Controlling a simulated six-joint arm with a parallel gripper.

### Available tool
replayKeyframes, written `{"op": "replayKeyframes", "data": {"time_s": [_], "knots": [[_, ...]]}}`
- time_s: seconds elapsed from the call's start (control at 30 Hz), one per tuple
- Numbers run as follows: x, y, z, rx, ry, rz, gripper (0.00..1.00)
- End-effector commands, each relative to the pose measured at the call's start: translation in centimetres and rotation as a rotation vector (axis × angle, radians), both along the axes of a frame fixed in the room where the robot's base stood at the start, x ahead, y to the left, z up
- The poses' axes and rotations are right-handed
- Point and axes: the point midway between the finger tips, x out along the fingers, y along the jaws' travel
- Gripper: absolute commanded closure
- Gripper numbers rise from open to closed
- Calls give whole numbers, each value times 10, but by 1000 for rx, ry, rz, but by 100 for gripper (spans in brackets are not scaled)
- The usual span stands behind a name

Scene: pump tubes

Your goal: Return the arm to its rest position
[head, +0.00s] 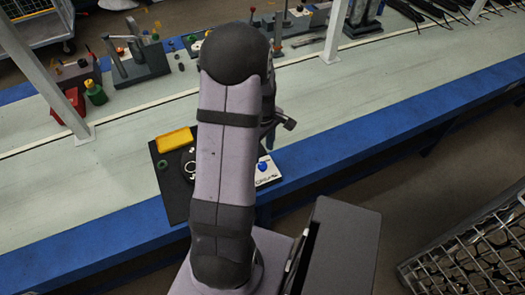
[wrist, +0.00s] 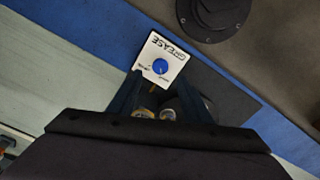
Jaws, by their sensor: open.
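My arm stands upright in the middle of the head view and hides most of my gripper there. In the wrist view my gripper (wrist: 160,88) is open, its two dark fingers spread apart. Small brass-and-silver round parts show between and below the fingers; I cannot tell whether they touch. A white box marked GREASE (wrist: 168,48) with a blue knob lies just beyond the fingertips; it also shows in the head view (head: 268,178), right of my arm.
A black mat (head: 175,205) on the blue-edged bench holds a yellow block (head: 174,140) and a green ring (head: 162,164). A green bottle (head: 96,93) and a red bin (head: 68,105) stand at the back left. A wire crate (head: 470,255) is at lower right.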

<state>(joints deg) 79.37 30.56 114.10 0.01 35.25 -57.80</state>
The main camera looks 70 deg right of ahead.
Motion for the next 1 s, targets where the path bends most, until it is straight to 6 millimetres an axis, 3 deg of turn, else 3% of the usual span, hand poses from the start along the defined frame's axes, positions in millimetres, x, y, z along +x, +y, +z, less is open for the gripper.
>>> {"op": "replayKeyframes", "data": {"time_s": [0.4,0.67,0.77,1.0], "knots": [[0,0,0,0,0,-29,55],[-1,5,-1,18,5,-323,55],[-4,20,-5,52,23,-464,55],[-15,81,-17,164,103,-753,55]]}}
